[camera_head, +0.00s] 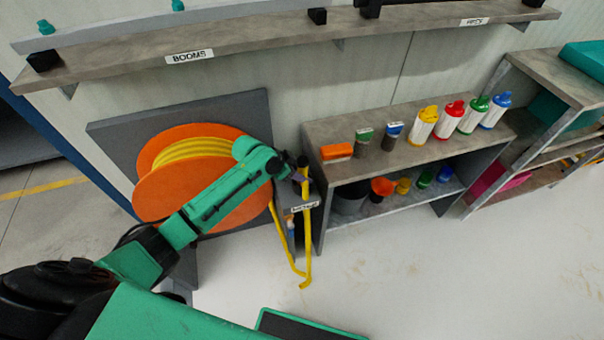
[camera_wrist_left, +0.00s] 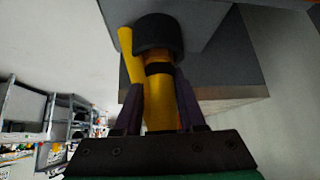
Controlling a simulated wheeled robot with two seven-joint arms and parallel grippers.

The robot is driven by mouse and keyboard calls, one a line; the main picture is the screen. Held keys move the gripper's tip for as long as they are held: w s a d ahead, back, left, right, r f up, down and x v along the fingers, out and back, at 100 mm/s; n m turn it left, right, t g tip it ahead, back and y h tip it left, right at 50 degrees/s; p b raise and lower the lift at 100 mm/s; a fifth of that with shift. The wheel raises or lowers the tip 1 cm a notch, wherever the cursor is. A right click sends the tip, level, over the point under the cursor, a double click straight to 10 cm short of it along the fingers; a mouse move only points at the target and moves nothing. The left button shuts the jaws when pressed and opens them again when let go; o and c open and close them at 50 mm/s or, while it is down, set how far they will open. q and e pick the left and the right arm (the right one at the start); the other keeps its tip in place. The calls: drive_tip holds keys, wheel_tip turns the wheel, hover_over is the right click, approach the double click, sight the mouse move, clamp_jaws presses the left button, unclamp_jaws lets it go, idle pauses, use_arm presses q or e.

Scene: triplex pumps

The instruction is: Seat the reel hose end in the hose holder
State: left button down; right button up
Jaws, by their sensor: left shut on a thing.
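The orange reel (camera_head: 160,195) with yellow hose wound on it stands on a grey backboard at the left. My left gripper (camera_head: 301,176) is shut on the reel hose end, a yellow hose with a black tip (camera_head: 303,160). In the left wrist view the yellow hose (camera_wrist_left: 160,112) stands between the two dark fingers of the gripper (camera_wrist_left: 158,115), with the black tip (camera_wrist_left: 158,33) beyond them. The hose hangs in a loop below. A small white label (camera_head: 305,206) shows just below the gripper at the shelf's left end. The hose holder is not clearly made out there. My right gripper is out of view.
A long wall shelf (camera_head: 250,45) labelled BOOMS runs above. The floor (camera_head: 420,270) in front is clear.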

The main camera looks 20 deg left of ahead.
use_arm(q)
drive_tip(key=c, duration=0.5)
unclamp_jaws()
drive_tip(key=shift+f, duration=0.1)
drive_tip(key=shift+s+a+r, duration=0.15)
drive_tip(key=shift+r, duration=0.3)
drive_tip(key=p+v, duration=0.2)
drive_tip(key=v, duration=0.9)
drive_tip(key=shift+s+a, duration=0.1)
drive_tip(key=shift+a, duration=0.05)
